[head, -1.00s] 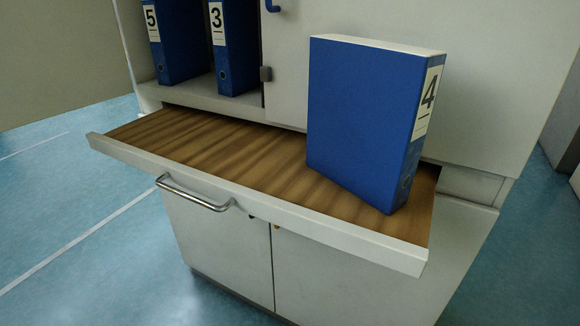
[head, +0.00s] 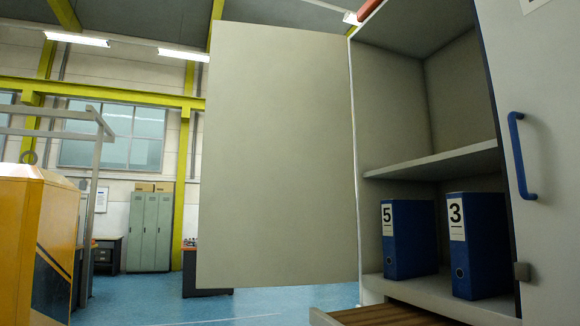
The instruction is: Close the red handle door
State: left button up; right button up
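In the head view a pale grey cabinet door (head: 275,160) stands swung wide open on the left side of the cabinet (head: 410,80). I see its plain inner face. No red handle shows; the door's other face is hidden. The other cabinet door (head: 545,110), at the right, is shut and has a blue handle (head: 519,155). Neither of my grippers is in view.
Blue binders marked 5 (head: 408,240) and 3 (head: 478,245) stand on the lower shelf. A wood-floored drawer (head: 385,316) sticks out below. A yellow machine (head: 35,245) stands at far left. Blue floor (head: 270,304) shows beneath the open door.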

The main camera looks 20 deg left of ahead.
aim_at(277, 208)
jog(key=i+j+z, duration=0.2)
jog(key=j, duration=0.15)
jog(key=i+j+z, duration=0.15)
jog(key=j, duration=0.2)
jog(key=i+j+z, duration=0.2)
jog(key=j, duration=0.15)
jog(key=i+j+z, duration=0.15)
jog(key=j, duration=0.25)
jog(key=j+z, duration=0.2)
jog(key=j, duration=0.2)
jog(key=i+j+z, duration=0.15)
jog(key=j, duration=0.3)
